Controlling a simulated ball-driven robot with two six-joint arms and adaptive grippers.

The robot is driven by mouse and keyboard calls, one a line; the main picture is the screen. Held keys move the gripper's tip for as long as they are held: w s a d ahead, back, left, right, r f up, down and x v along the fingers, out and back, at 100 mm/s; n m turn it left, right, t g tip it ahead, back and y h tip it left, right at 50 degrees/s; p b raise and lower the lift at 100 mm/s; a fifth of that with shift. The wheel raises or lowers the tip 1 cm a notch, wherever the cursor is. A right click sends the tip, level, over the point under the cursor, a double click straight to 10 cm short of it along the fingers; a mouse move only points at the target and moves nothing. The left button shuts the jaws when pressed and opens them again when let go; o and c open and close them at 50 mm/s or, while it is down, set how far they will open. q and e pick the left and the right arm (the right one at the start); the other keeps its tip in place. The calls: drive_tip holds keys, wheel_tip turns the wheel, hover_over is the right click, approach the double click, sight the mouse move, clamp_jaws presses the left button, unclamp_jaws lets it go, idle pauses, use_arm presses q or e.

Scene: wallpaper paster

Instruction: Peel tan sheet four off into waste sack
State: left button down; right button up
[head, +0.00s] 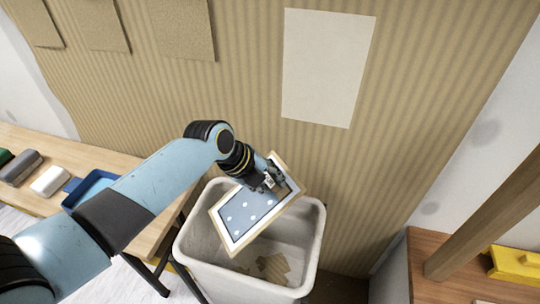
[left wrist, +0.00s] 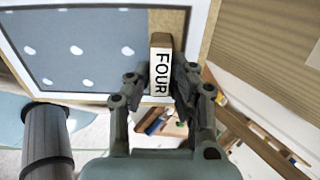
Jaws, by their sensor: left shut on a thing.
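My left gripper (head: 270,180) is shut on the tab of sheet four (head: 248,215), a tan-edged sheet whose face towards me is blue-grey with white dots. The tab, lettered FOUR (left wrist: 160,72), is between the fingers in the left wrist view, where the dotted face (left wrist: 75,50) fills the upper left. The sheet is tilted, off the wall, over the open mouth of the pale waste sack (head: 186,238). Tan scraps (head: 273,267) lie inside the sack. A blank pale rectangle (head: 328,68) shows on the wall. My right gripper is out of view.
Other tan sheets (head: 185,28) hang on the ribbed tan wall (head: 240,90) at upper left. A wooden table (head: 30,148) with a blue tray (head: 92,187) and blocks stands left. A brown surface (head: 465,275) with a yellow box (head: 515,264) and a wooden post (head: 485,215) are right.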

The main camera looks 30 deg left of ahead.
use_arm(q)
drive_tip(key=shift+d+f, duration=0.1)
drive_tip(key=shift+f+b, duration=0.55)
drive_tip(key=shift+f, duration=0.15)
wheel_tip(320, 180, down, 9)
drive_tip(key=b, duration=0.7)
drive_tip(key=shift+r, duration=0.2)
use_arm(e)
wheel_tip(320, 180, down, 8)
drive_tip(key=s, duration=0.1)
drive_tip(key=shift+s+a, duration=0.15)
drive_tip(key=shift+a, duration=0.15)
use_arm(q)
drive_tip(key=c, duration=1.1)
unclamp_jaws()
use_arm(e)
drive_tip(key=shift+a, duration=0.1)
